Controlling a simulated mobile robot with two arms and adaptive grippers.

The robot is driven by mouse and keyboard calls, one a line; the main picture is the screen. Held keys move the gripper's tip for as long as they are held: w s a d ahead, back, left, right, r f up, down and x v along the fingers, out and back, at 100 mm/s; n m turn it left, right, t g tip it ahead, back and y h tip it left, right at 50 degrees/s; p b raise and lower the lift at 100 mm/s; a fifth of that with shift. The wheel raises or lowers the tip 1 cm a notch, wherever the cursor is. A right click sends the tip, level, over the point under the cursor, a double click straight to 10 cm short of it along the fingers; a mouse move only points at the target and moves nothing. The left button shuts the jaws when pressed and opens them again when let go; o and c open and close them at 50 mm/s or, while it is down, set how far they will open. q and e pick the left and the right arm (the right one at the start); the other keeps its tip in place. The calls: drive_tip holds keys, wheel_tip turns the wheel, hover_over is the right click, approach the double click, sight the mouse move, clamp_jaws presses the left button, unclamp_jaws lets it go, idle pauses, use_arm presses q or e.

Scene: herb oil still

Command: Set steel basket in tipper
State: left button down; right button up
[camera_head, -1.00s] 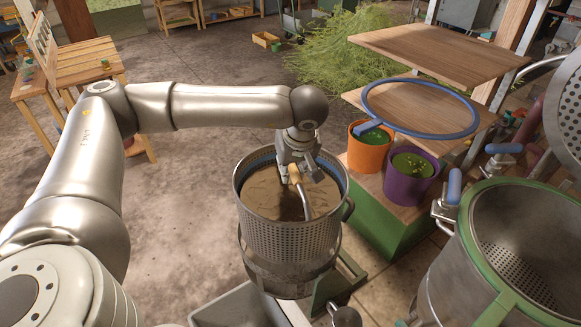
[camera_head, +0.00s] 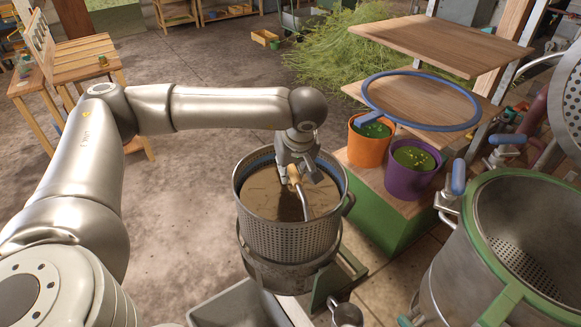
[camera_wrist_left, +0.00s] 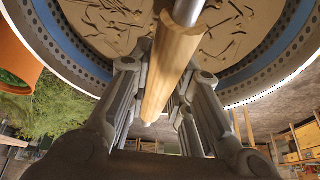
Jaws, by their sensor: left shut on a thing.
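The steel basket (camera_head: 290,240) is a perforated metal drum with brown material inside. It sits in or just above the ring of the tipper (camera_head: 290,275), a metal cradle on a green frame; I cannot tell whether it is fully seated. My left gripper (camera_head: 290,175) is over the basket's mouth, shut on the wooden grip of the basket's handle (camera_head: 294,174). In the left wrist view the gripper's fingers (camera_wrist_left: 165,95) close around the wooden grip (camera_wrist_left: 172,65), with the perforated basket rim (camera_wrist_left: 75,60) behind. My right gripper is not in view.
An orange bucket (camera_head: 369,147) and a purple bucket (camera_head: 410,178) stand on a wooden shelf right of the basket. A blue ring (camera_head: 420,122) is above them. A green-rimmed steel vessel (camera_head: 478,235) stands at right. Open floor lies at left.

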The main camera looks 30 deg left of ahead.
use_arm(q)
drive_tip(key=shift+w+f+b, duration=0.15)
drive_tip(key=shift+f+b, duration=0.85)
drive_tip(key=shift+f, duration=0.25)
drive_tip(key=shift+f+b, duration=0.25)
drive_tip(key=shift+b, duration=0.05)
drive_tip(key=b, duration=0.9)
hover_over(288, 215)
drive_tip(key=s+d, duration=0.1)
drive_tip(key=d, duration=0.1)
wheel_tip(288, 215, down, 10)
drive_tip(key=shift+a+f, duration=0.1)
drive_tip(key=shift+p, duration=0.3)
drive_tip(key=shift+s+f+b, duration=0.15)
drive_tip(key=shift+f+b, duration=0.45)
drive_tip(key=c, duration=1.3)
unclamp_jaws()
drive_tip(key=shift+f, duration=0.1)
drive_tip(key=shift+o, duration=0.2)
drive_tip(key=shift+s, duration=0.1)
